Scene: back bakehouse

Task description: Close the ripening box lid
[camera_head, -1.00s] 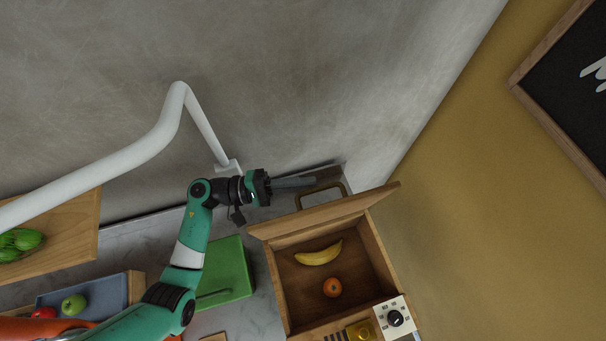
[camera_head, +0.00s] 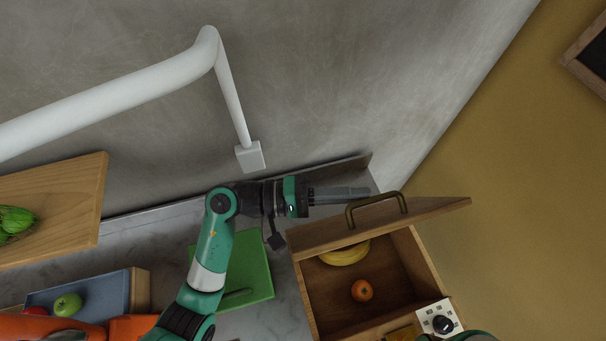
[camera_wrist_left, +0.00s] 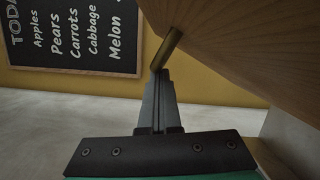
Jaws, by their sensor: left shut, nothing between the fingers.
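The ripening box (camera_head: 313,299) is a wooden box at the lower right of the head view. Its wooden lid (camera_head: 430,210) is raised partway at the back edge, with a brass handle (camera_head: 376,208) on it. A banana (camera_head: 345,256), partly hidden by the lid, and an orange (camera_head: 362,290) lie inside. My left gripper (camera_head: 366,194) is shut and empty, behind the lid near the handle. In the left wrist view, its fingertips (camera_wrist_left: 160,72) are close to the handle (camera_wrist_left: 167,48) beneath the lid's wood (camera_wrist_left: 240,45); contact is unclear. My right gripper is not visible.
A white dial panel (camera_head: 438,319) is at the box's front right corner. A green board (camera_head: 255,268) lies left of the box. A blue tray (camera_head: 100,293) holds fruit at lower left. A wooden shelf (camera_head: 70,205) and white pipe (camera_head: 130,95) are on the left.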

